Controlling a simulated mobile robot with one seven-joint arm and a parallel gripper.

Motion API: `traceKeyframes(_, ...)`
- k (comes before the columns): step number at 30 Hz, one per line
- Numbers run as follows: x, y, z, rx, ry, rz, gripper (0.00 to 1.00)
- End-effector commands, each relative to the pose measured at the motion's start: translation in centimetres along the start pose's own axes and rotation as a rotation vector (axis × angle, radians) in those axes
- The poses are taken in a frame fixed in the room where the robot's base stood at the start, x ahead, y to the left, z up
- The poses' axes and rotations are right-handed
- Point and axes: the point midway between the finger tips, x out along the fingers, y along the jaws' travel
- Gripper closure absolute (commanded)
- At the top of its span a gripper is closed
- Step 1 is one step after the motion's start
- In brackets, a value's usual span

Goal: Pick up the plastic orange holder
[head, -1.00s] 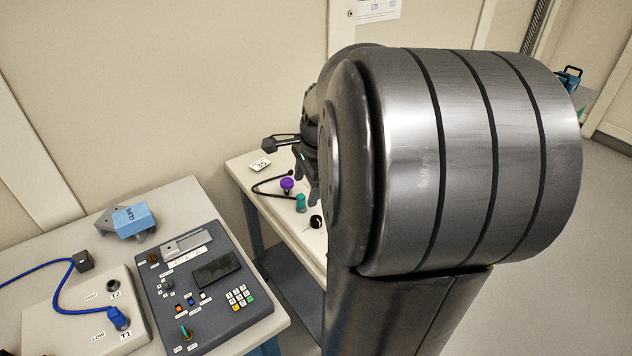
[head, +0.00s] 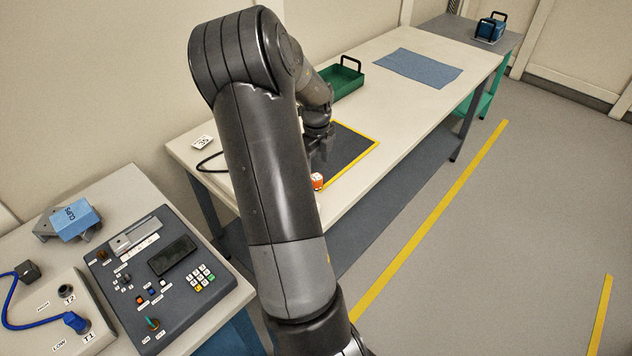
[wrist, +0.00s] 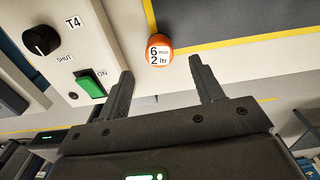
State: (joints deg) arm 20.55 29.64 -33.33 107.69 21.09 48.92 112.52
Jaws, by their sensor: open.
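The orange holder (head: 317,181) is small and stands at the front edge of the white table, by the yellow-edged dark mat.
A panel with a black knob (wrist: 40,40) and green switch (wrist: 91,83) lies left of the holder. A green tray (head: 345,80) and blue cloth (head: 418,67) lie farther along the table. A control box (head: 160,270) stands on the left bench. The floor to the right is clear.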

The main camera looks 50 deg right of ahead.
Motion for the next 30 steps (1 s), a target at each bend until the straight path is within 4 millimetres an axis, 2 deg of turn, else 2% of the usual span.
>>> traceKeyframes(3, 1.4, 0.0, 0.0, -0.001, 0.001, 0.001, 0.39)
traceKeyframes(8, 2.5, 0.0, 0.0, -0.001, 0.0, 0.0, 0.39)
traceKeyframes(16, 6.4, 0.1, -0.1, -0.002, 0.001, 0.0, 0.39)
traceKeyframes(26, 7.0, 0.1, -0.1, -0.003, -0.002, -0.001, 0.4)
traceKeyframes(30, 7.0, 0.1, -0.1, -0.003, -0.002, -0.001, 0.52)
